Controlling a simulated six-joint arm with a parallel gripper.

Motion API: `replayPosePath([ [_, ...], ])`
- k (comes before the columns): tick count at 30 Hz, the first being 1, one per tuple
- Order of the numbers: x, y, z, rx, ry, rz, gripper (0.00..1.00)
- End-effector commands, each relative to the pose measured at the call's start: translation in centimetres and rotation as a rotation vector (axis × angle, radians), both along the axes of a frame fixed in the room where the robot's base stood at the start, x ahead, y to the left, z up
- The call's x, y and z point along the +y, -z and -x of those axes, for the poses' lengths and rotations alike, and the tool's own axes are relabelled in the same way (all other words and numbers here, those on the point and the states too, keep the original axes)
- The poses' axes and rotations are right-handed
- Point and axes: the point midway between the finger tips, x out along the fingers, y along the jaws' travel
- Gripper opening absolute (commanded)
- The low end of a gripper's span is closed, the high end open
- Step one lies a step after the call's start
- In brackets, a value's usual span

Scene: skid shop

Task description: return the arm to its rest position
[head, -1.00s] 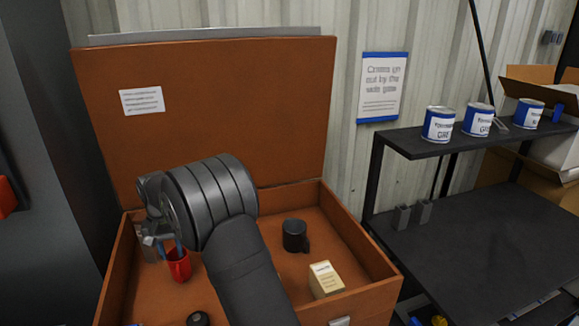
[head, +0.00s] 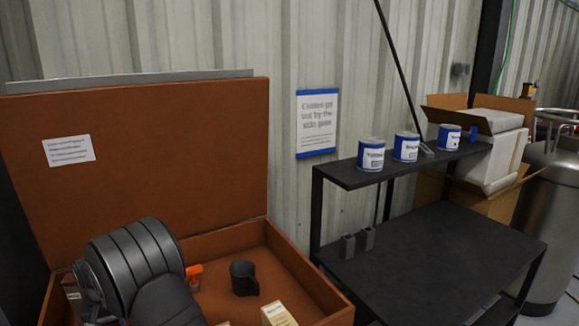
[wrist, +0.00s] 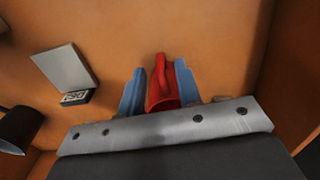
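My gripper (wrist: 160,90) is inside the orange-brown open case (head: 285,255), at the lower left of the head view. In the wrist view its two blue fingers stand apart on either side of a red mug (wrist: 162,92), with the handle towards the top. The mug fills most of the gap, and I cannot tell whether the fingers press on it. In the head view my dark wrist hides the fingers and the red mug.
A black mug (head: 243,278), a cream box (head: 278,313) and an orange item (head: 194,271) are in the case. Its raised lid (head: 150,180) stands behind my arm. A dark shelf unit (head: 440,240) with blue-and-white cans (head: 406,147) is at right. Cardboard boxes (head: 490,205) stand beyond.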

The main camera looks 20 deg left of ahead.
Motion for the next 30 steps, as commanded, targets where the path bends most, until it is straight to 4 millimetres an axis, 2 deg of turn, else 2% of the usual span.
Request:
replayPosePath([
  [10, 0.0, 0.4, 0.0, 0.001, 0.0, 0.001, 0.31],
  [16, -0.1, 3.0, 0.0, 0.001, 0.0, 0.004, 0.31],
  [30, 0.1, -6.7, 0.0, -0.002, 0.0, -0.004, 0.31],
])
